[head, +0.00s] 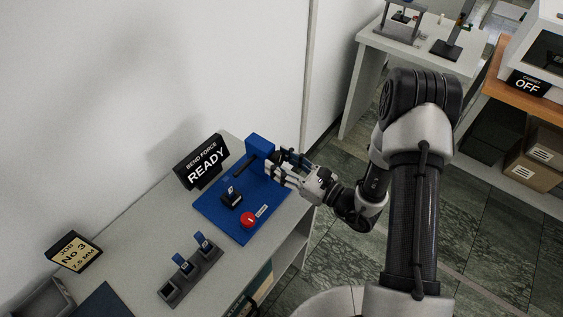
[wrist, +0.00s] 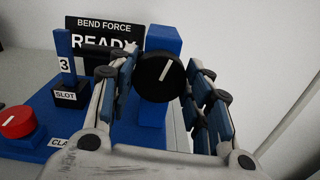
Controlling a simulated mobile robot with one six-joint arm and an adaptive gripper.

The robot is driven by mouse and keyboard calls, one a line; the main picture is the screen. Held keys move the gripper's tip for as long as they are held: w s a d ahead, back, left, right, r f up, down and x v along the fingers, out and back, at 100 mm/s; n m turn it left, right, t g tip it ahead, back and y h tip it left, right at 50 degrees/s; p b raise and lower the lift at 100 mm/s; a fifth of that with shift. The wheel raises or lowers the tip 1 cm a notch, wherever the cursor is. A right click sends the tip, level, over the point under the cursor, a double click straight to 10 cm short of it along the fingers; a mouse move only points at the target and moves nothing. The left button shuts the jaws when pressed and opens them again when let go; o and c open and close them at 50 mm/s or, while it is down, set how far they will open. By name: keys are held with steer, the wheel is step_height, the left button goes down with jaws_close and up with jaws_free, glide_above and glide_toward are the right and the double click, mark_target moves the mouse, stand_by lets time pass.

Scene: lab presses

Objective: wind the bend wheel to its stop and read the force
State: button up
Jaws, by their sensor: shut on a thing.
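The bend wheel (wrist: 161,78) is a black knob on a blue upright block (head: 260,147). Its white mark points up and slightly right in the wrist view. My gripper (head: 276,165) is shut on the wheel, with blue finger pads on both sides of it. The wheel is hidden in the head view. The force display (head: 201,162) reads "BEND FORCE READY" and also shows in the wrist view (wrist: 104,24). A blue strip marked 3 (wrist: 63,45) stands upright in the black slot block (wrist: 71,95). A red clamp knob (head: 248,219) sits on the blue base (head: 211,208).
A grey rack (head: 173,292) with two blue strips stands at the front of the table (head: 144,229). A job card (head: 74,251) reads "JOB No 3 7.5 MM". The wall is close behind. A cabinet sign (head: 529,84) reading OFF and another table (head: 421,43) are at upper right.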

steer(key=shift+c, duration=1)
